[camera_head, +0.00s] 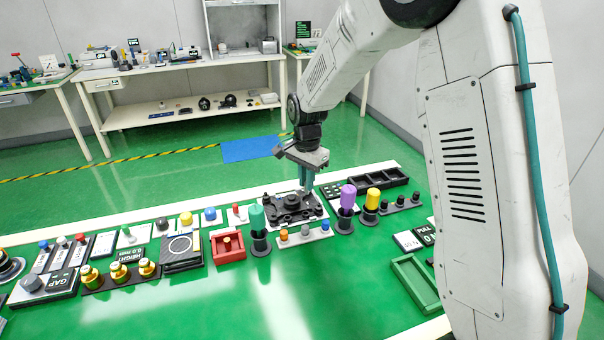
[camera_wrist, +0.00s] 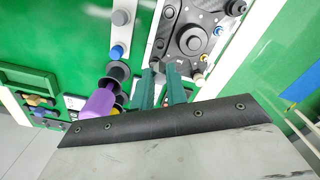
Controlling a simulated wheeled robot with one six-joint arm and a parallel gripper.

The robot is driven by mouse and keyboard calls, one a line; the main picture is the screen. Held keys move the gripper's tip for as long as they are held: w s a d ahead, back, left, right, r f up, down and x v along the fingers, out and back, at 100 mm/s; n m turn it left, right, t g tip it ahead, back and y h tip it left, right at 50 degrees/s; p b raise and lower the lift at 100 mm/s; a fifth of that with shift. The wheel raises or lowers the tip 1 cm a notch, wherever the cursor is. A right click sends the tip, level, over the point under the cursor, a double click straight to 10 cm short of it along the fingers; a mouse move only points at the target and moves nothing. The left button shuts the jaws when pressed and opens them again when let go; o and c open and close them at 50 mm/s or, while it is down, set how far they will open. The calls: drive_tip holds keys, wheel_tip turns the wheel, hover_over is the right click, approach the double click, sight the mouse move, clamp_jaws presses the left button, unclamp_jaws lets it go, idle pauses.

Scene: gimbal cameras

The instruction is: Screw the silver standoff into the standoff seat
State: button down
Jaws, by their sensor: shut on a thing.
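My gripper (camera_head: 308,187) points down at the right end of a dark fixture (camera_head: 290,204) on a pale plate. In the wrist view its two teal fingers (camera_wrist: 161,74) are close together with a small grey piece (camera_wrist: 160,65) at their tips. It looks like the silver standoff, but it is too small and covered to see clearly. The fixture also shows in the wrist view (camera_wrist: 190,40), just beyond the fingertips, with a round black part and small blue and orange details. I cannot make out which part is the standoff seat, or whether the piece touches it.
Close by stand purple (camera_head: 348,196), yellow (camera_head: 372,199) and teal (camera_head: 257,218) handles in black holders. A pale strip with orange, grey and blue knobs (camera_head: 305,236) lies in front of the fixture. A black tray (camera_head: 378,181) is behind. Green bench is clear in the front middle.

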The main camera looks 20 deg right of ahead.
drive_tip(key=shift+s+a, duration=0.1)
drive_tip(key=shift+a, duration=0.1)
drive_tip(key=shift+f, duration=2.9)
drive_tip(key=shift+f, duration=0.9)
drive_tip(key=c, duration=1.3)
unclamp_jaws()
wheel_tip(320, 180, up, 8)
drive_tip(key=shift+f, duration=0.15)
